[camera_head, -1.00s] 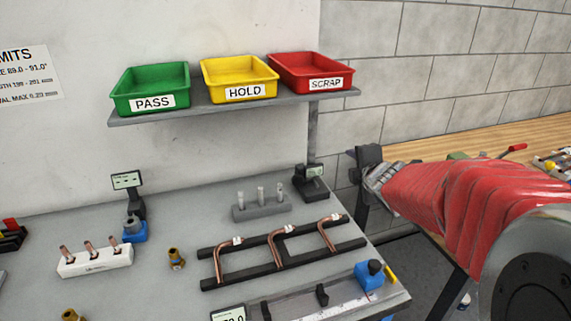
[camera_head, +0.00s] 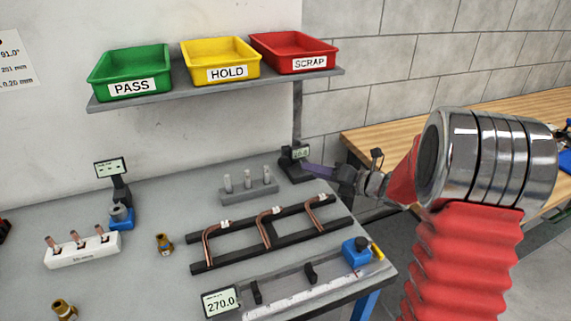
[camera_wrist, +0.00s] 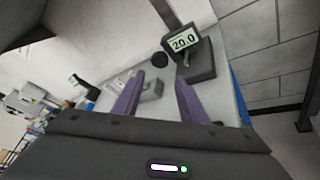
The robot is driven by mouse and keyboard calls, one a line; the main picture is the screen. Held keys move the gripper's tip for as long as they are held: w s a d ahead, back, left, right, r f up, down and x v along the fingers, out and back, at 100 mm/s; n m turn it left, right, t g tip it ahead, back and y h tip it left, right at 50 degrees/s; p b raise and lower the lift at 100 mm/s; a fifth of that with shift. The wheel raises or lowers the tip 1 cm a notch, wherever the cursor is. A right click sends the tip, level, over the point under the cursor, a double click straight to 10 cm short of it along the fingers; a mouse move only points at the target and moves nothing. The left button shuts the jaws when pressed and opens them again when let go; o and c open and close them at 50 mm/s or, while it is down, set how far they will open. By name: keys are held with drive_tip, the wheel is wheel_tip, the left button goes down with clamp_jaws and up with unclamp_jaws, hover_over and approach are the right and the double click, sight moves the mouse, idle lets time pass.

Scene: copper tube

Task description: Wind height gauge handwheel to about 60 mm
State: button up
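The height gauge (camera_head: 299,152) stands at the back right corner of the bench, with a dark base and a small display. In the wrist view the display (camera_wrist: 183,41) reads 20.0. A dark round knob, seemingly the handwheel (camera_wrist: 160,59), shows beside the display's post. My gripper (camera_wrist: 159,76) is open, its two purple fingers apart and pointing toward the handwheel, which appears just beyond and between the fingertips. Nothing is held. In the head view my gripper (camera_head: 310,169) reaches in from the right, close to the gauge, and partly hides it.
A grey block with several pale pins (camera_head: 249,190) stands left of the gauge. A black rack (camera_head: 270,236) with copper tubes lies in front. A shelf (camera_head: 215,90) with green, yellow and red bins hangs above. A length gauge reading 270.0 (camera_head: 220,302) lies at the front.

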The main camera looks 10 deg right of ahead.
sight(286, 164)
drive_tip(key=shift+w, duration=0.1)
drive_tip(key=x, duration=1.3)
drive_tip(key=shift+w+a, duration=0.25)
drive_tip(key=c, duration=0.7)
